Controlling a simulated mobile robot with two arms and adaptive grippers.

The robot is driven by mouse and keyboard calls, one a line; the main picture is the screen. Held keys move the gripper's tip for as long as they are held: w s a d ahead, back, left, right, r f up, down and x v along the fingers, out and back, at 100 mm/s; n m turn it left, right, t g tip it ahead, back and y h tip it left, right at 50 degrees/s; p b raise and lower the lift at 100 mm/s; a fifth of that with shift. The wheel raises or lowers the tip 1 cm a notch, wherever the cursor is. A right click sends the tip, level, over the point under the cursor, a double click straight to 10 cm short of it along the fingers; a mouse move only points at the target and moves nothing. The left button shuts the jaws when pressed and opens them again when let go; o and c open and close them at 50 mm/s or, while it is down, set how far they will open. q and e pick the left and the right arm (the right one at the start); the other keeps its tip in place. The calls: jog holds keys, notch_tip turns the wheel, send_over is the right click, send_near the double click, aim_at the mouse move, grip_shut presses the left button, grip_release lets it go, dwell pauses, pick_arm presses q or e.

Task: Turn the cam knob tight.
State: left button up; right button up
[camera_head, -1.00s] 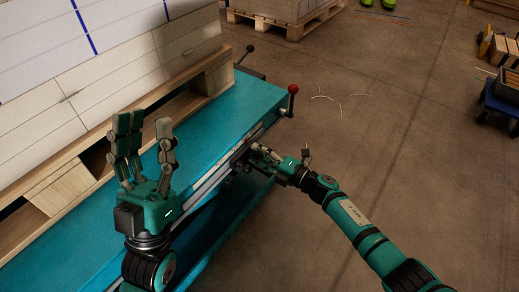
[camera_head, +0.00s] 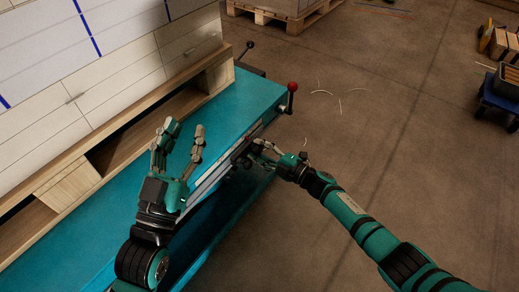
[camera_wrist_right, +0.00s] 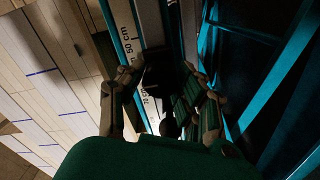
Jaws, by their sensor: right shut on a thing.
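The dark cam knob (camera_wrist_right: 170,127) shows between my right gripper's fingers in the right wrist view, beside the scale rail. In the head view the fingers mostly hide it. My right gripper (camera_head: 257,150) is shut on the knob at the front edge of the teal table; its fingers (camera_wrist_right: 165,105) also show in the right wrist view. A black block (camera_wrist_right: 162,70) sits on the rail just beyond the knob. My left gripper (camera_head: 180,140) is open and empty, fingers raised and spread above the table, left of the right gripper.
The scale rail (camera_wrist_right: 128,42) runs along the teal table (camera_head: 215,125). A red-knobbed lever (camera_head: 291,92) stands at the table's far right corner, and a black-knobbed lever (camera_head: 247,49) behind it.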

jog(key=shift+f, duration=0.15)
jog(key=o, duration=1.2)
jog(key=v, duration=1.2)
